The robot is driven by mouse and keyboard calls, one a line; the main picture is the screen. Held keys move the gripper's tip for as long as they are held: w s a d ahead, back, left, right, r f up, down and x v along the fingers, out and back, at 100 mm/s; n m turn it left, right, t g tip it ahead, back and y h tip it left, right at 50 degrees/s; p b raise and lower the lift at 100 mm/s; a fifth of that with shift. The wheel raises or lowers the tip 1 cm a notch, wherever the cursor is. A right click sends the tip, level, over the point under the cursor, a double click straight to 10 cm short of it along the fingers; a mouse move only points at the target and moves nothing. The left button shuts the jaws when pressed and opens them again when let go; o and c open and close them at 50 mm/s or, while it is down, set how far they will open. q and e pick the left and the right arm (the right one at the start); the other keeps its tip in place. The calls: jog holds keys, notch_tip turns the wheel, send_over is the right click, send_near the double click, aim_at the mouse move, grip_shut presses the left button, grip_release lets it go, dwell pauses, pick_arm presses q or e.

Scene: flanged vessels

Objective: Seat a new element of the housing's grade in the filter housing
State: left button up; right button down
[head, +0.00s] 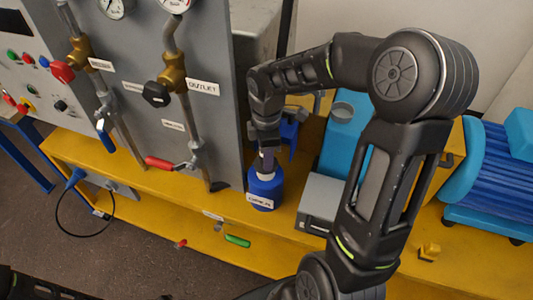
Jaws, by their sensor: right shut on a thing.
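The filter housing (264,190) is a blue upright cup with a white label on its front, standing on the yellow bench beside the grey panel. The label is too small to read with certainty. My right gripper (266,150) is directly above the housing, pointing down. It is shut on a greyish element (267,163), mostly hidden by the fingers, whose lower end is at the housing's pale mouth. I cannot tell how deep it sits.
The grey panel (222,90) with gauges, brass valves and red, blue and black handles rises left of the housing. A grey box (320,200) and a blue machine (345,130) stand close on its right. A green-handled item (237,241) lies in front on the yellow bench (150,187).

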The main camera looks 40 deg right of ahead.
jog(key=shift+f+b, duration=1.3)
jog(key=shift+f, duration=0.65)
jog(key=c, duration=0.9)
grip_release()
notch_tip(320, 180, up, 8)
jog(key=shift+f, duration=0.1)
